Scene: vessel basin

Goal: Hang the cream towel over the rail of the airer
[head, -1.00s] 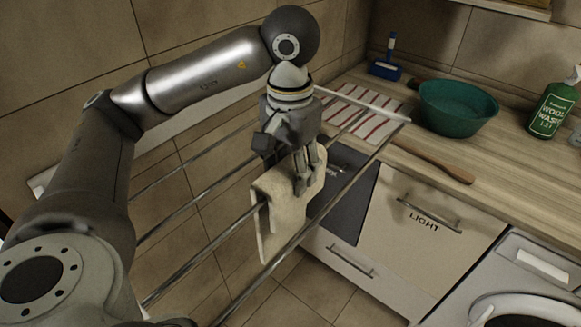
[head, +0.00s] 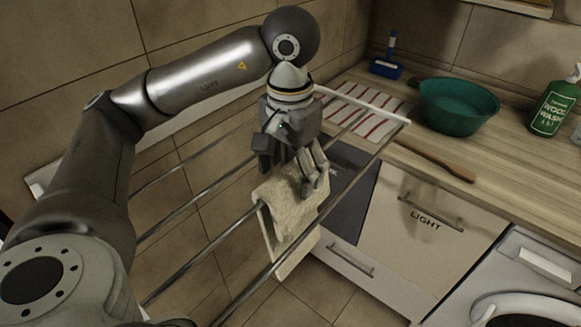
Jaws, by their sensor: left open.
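The cream towel (head: 282,205) is draped over one rail of the airer (head: 215,243), with a part hanging down on each side. Its lower edge shows below the front rail. My left gripper (head: 288,178) is open right above the towel's top fold, its fingers spread apart. One finger overlaps the towel in the picture, and I cannot tell whether it touches. My right gripper is not in view.
A wooden counter holds a green basin (head: 458,106), a striped cloth (head: 362,112), a wooden spoon (head: 440,162), a blue brush (head: 387,68) and a green wool wash bottle (head: 553,105). A cabinet marked LIGHT (head: 425,240) and a washing machine (head: 520,280) stand below.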

